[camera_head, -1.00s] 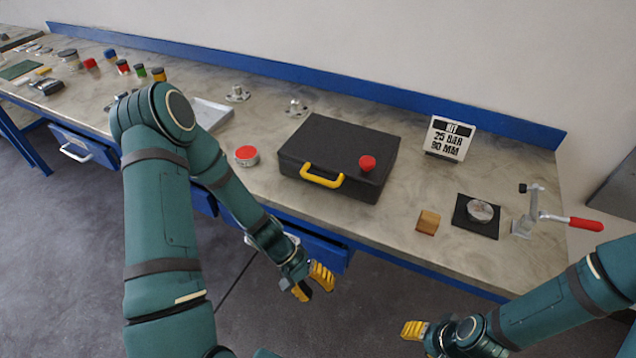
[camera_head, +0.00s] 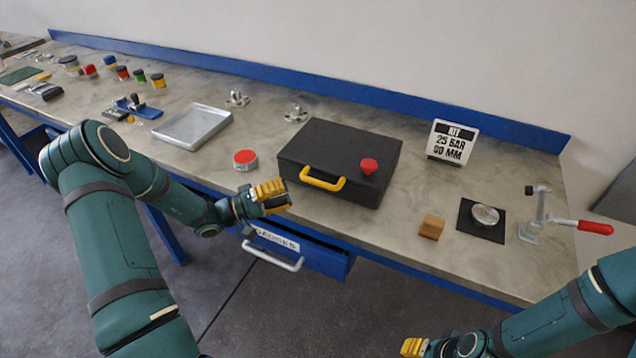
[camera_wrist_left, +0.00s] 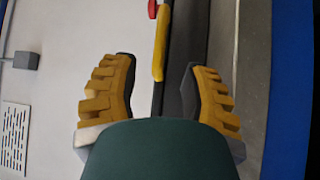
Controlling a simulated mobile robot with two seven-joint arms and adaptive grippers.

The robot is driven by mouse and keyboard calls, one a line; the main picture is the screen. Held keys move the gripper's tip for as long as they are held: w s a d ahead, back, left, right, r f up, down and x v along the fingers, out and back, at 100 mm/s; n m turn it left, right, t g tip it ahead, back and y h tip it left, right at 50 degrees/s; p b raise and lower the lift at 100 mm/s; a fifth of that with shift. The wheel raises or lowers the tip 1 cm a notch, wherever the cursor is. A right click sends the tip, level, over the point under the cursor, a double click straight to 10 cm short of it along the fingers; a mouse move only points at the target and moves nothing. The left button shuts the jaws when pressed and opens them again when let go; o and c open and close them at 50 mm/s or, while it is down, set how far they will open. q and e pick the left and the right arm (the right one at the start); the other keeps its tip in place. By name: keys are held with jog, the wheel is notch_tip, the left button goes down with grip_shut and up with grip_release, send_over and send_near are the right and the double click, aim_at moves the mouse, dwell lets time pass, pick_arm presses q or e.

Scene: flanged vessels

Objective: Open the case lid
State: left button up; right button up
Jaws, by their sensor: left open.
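The black case (camera_head: 325,145) lies shut on the bench, with a yellow handle (camera_head: 323,180) on its front and a red knob (camera_head: 368,166) on its lid. My left gripper (camera_head: 288,193) is open and empty at the bench's front edge, just left of the handle and apart from it. In the left wrist view, the yellow handle (camera_wrist_left: 160,45) shows ahead, between the lines of the two open fingers (camera_wrist_left: 160,72), with part of the red knob (camera_wrist_left: 153,9) beyond. My right gripper (camera_head: 414,347) is cut by the lower picture edge; its jaw state is unclear.
A red-topped round tin (camera_head: 245,159) stands left of the case, near a metal tray (camera_head: 193,127). Right of it are a sign (camera_head: 452,141), a wooden block (camera_head: 431,227), a disc on a black mat (camera_head: 468,213) and a red-handled clamp (camera_head: 595,228). A drawer (camera_head: 310,257) is below.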

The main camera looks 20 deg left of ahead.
aim_at(318, 182)
pick_arm(q)
jog(key=x, duration=0.9)
jog(key=shift+d, duration=0.15)
grip_shut()
